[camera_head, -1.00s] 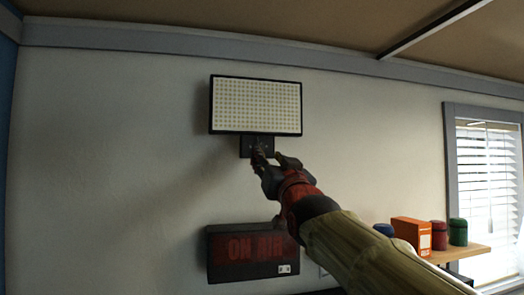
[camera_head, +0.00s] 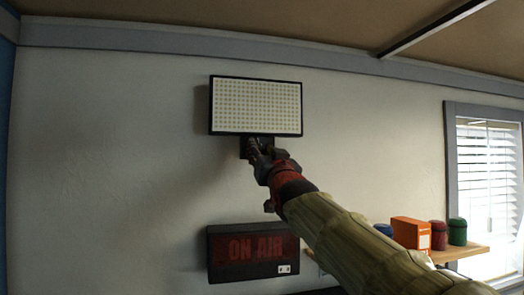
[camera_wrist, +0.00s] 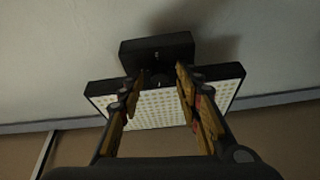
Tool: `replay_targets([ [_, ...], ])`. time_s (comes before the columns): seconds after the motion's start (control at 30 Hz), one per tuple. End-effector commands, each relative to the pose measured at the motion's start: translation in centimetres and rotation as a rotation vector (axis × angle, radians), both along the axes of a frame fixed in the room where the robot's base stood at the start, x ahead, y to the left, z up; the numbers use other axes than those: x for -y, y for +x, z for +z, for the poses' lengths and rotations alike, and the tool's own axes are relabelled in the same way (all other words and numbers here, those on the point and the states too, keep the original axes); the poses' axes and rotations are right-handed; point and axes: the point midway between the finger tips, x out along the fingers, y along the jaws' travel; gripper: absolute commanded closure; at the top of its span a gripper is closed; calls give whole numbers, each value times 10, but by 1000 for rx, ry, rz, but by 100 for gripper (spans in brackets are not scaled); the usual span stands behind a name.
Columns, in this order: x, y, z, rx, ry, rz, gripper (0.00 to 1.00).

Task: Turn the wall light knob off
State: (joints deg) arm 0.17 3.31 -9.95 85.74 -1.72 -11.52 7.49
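The wall light is a rectangular panel (camera_head: 256,106) of pale dots in a black frame, high on the wall. Its black mount box (camera_wrist: 157,50) shows at the top of the wrist view, with the panel below it in that view. A small dark round knob (camera_wrist: 160,79) shows at the box's edge. My gripper (camera_head: 254,146) is at the mount just under the panel. In the wrist view its fingers (camera_wrist: 158,84) are apart, one on each side of the knob. I cannot tell whether they touch it. In the head view my gripper mostly hides the mount and knob.
An ON AIR sign (camera_head: 252,252) hangs on the wall below the light. A wooden shelf (camera_head: 462,253) at right holds an orange box (camera_head: 411,232) and red and green jars. A window (camera_head: 488,190) with blinds is at far right. The wall left of the light is clear.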

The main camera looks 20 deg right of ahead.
Motion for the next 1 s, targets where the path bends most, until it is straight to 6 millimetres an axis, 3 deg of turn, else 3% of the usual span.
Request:
replay_targets([
  [0.57,0,0,0,0,0,0,100],
  [1.0,1,-1,2,3,-52,-2,100],
])
